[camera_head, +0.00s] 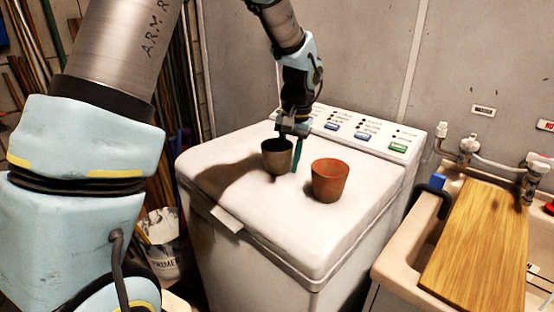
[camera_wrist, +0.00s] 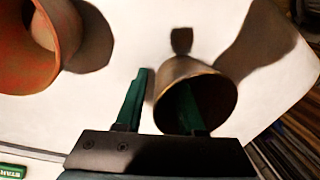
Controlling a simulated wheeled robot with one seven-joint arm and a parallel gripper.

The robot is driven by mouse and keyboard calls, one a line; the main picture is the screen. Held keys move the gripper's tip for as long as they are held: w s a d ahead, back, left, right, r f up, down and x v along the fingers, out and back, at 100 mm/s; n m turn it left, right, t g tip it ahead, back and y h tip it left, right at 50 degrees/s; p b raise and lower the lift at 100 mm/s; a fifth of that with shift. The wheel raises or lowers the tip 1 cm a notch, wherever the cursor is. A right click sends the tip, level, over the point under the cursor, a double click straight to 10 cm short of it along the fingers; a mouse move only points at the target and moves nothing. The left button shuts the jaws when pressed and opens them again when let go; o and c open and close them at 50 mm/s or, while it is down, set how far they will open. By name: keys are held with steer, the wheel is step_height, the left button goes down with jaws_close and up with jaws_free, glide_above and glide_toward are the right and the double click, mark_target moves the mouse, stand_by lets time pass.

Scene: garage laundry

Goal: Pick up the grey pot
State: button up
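The grey pot (camera_head: 277,160) stands upright on the white machine's lid, left of a terracotta pot. In the wrist view, its mouth (camera_wrist: 185,70) faces the camera. My gripper (camera_head: 290,149) is down at the pot's rim, pointing downward. In the wrist view, the green fingers of my gripper (camera_wrist: 165,86) are apart. One finger reaches into the pot's mouth and the other is outside, so the near wall lies between them. I cannot tell whether either finger touches the wall. The inner fingertip is partly in shade.
The terracotta pot (camera_head: 330,180) stands close to the right of the grey pot. The white machine (camera_head: 270,225) has a raised control panel (camera_head: 365,130) at the back. A sink with a wooden board (camera_head: 478,245) is at the right. The lid's front is clear.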

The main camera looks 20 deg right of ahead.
jaws_close()
stand_by(0.5)
